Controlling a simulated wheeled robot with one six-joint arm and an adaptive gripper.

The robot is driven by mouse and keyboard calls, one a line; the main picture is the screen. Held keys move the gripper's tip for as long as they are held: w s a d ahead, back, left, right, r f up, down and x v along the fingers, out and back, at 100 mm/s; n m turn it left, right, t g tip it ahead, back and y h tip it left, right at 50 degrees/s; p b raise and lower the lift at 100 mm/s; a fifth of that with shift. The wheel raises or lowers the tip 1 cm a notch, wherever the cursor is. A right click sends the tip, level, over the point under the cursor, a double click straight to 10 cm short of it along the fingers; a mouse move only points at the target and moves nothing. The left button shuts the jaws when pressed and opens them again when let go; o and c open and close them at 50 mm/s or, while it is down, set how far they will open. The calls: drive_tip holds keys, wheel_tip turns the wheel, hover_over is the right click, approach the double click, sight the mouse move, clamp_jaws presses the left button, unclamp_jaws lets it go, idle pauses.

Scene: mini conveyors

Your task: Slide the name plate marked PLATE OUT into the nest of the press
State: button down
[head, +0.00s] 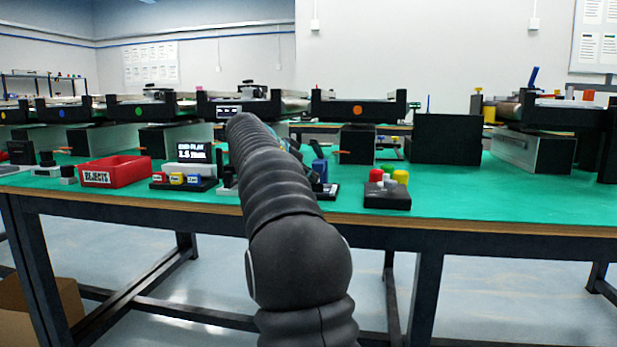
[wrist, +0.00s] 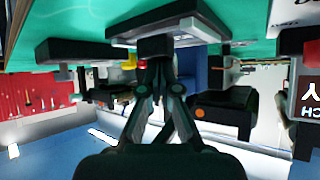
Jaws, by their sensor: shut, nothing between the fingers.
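My gripper (wrist: 155,68) is shut and empty in the wrist view, where the scene shows upside down. Its fingertips are close to a small dark block (wrist: 155,46) under a dark slab with a pale panel (wrist: 165,22); I cannot tell if they touch. I cannot read PLATE OUT anywhere, so I cannot tell which thing is the name plate. The nest of the press is not clearly seen either. In the head view my arm hides my gripper and part of the bench; a blue part (head: 320,171) shows just right of the arm.
The green bench (head: 490,195) carries a red REJECTS bin (head: 116,171), a lit display (head: 196,152), and a black box with coloured buttons (head: 387,195). Mini conveyors (head: 358,108) line the back. Bare green surface lies at the front right.

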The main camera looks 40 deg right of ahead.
drive_tip(key=shift+f, duration=0.45)
drive_tip(key=shift+a+f, duration=0.15)
drive_tip(key=shift+a, duration=0.25)
drive_tip(key=shift+w+r+p, duration=0.15)
drive_tip(key=shift+r+p, duration=0.4)
drive_tip(key=shift+r, duration=0.3)
